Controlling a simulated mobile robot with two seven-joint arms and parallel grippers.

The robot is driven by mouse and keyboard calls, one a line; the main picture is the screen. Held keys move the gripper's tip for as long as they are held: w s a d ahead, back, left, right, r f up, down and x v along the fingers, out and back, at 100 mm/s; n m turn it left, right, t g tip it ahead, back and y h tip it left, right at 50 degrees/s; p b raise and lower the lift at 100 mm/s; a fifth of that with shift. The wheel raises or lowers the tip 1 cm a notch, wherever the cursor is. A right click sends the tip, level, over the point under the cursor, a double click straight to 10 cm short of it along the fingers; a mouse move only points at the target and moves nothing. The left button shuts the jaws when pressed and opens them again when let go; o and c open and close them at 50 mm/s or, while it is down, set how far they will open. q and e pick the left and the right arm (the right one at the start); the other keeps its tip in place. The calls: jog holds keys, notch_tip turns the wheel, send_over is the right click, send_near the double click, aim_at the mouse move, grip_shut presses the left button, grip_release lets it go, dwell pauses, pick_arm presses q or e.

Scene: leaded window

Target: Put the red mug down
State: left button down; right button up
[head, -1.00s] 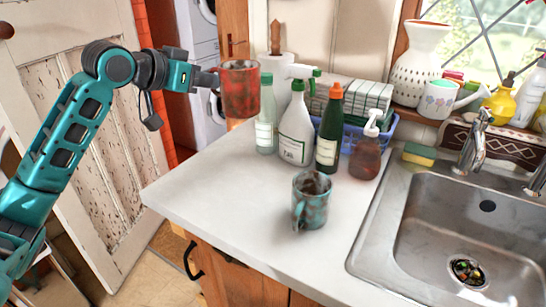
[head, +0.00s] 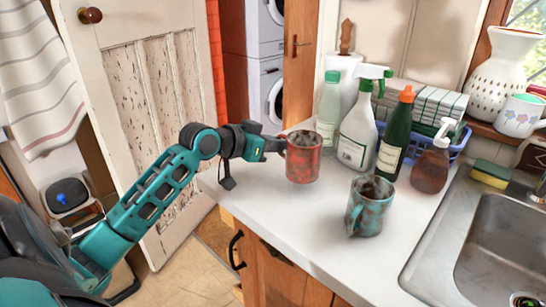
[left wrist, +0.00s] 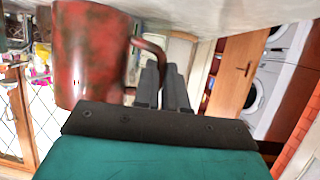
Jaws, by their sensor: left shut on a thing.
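The red mug (head: 303,158) is upright at the left part of the white counter in the head view, low over or on the counter top; I cannot tell if its base touches. My left gripper (head: 279,146) comes in from the left and is shut on the mug's handle. In the left wrist view the red mug (left wrist: 90,55) fills the upper left, and the fingers of the left gripper (left wrist: 163,75) close around the handle (left wrist: 152,50). My right gripper is not in view.
A teal and brown mug (head: 369,207) stands on the counter (head: 300,228) to the right. Behind are a pale green bottle (head: 328,105), a white spray bottle (head: 358,130), a dark green bottle (head: 394,140) and a brown soap bottle (head: 432,165). The sink (head: 490,230) is at right.

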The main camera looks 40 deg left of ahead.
pick_arm(q)
jog(key=shift+f, duration=1.55)
jog(key=shift+f, duration=0.1)
jog(key=c, duration=1.2)
grip_release()
jog(key=v, duration=1.2)
jog(key=shift+d, duration=0.1)
